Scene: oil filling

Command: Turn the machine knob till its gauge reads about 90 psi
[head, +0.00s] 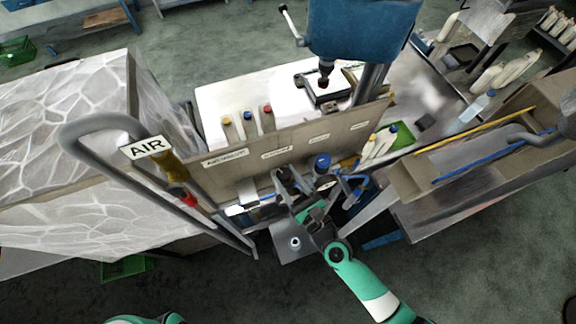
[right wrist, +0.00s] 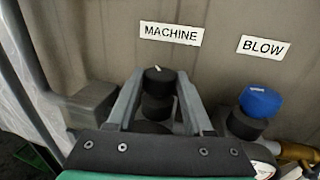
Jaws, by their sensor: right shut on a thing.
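The machine knob (right wrist: 158,82) is black with a white mark on top, below the MACHINE label (right wrist: 171,33) in the right wrist view. My right gripper (right wrist: 157,92) is shut on it, one finger on each side. In the head view my right gripper (head: 287,178) reaches the front of the upright panel and largely covers the knob. The machine gauge's reading cannot be seen; the gripper body hides the area below the knob. My left gripper is out of view.
A blue-capped knob (right wrist: 260,100) stands to the right under the BLOW label (right wrist: 263,47), with a partly visible gauge (right wrist: 263,168) below it. A grey block (right wrist: 93,104) is to the left. The panel (head: 215,175) rises close behind. A grey pipe (head: 95,122) with an AIR sign stands at left.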

